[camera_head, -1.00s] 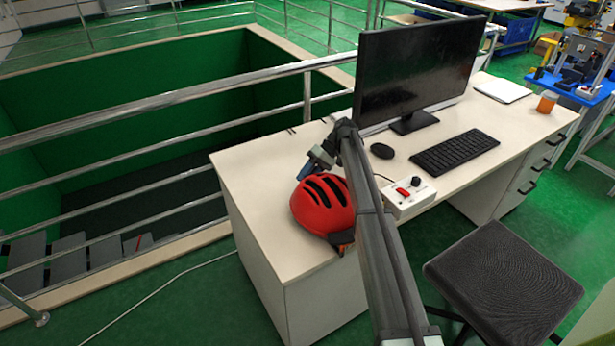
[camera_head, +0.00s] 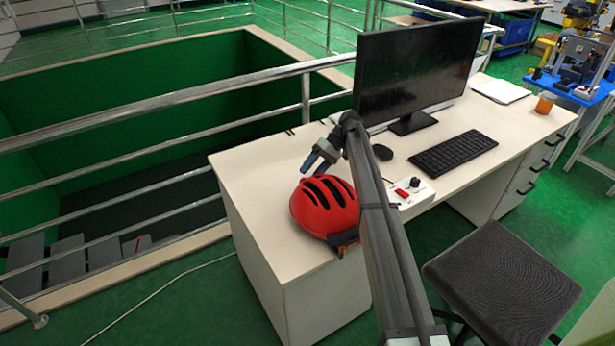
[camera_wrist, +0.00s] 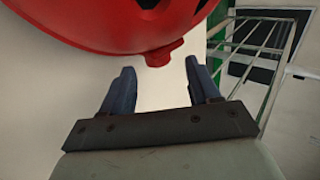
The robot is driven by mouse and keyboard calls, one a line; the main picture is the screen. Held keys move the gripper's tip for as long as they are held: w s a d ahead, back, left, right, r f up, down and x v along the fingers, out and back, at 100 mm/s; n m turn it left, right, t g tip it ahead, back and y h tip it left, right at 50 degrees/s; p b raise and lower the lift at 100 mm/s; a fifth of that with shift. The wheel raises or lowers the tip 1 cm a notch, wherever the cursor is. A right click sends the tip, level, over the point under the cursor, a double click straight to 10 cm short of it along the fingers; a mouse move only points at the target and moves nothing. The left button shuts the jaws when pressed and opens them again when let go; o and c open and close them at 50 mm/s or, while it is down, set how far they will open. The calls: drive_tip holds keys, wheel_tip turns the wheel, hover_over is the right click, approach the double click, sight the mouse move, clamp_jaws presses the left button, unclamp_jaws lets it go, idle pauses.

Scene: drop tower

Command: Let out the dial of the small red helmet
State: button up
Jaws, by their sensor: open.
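The small red helmet (camera_head: 325,208) sits on the near left part of the desk, with dark vent slots on top and a dark part at its front edge. In the wrist view the helmet (camera_wrist: 110,28) fills the top left, and a small red knob-like tab, the likely dial (camera_wrist: 165,53), juts from its rim. My gripper (camera_wrist: 160,78) is open, with its two blue fingers apart and empty, just short of this tab. In the head view my gripper (camera_head: 316,168) is behind the helmet, close to its far side.
The desk (camera_head: 245,170) also bears a monitor (camera_head: 415,70), a keyboard (camera_head: 453,152), a mouse (camera_head: 382,152) and a white control box (camera_head: 412,195) right of my arm. Metal railings (camera_head: 150,105) run along the desk's left side. A stool (camera_head: 500,285) stands in front.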

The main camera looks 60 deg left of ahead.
drive_tip(key=w, duration=0.8)
drive_tip(key=w+r, duration=0.1)
drive_tip(key=w, duration=0.4)
drive_tip(key=shift+w, duration=0.1)
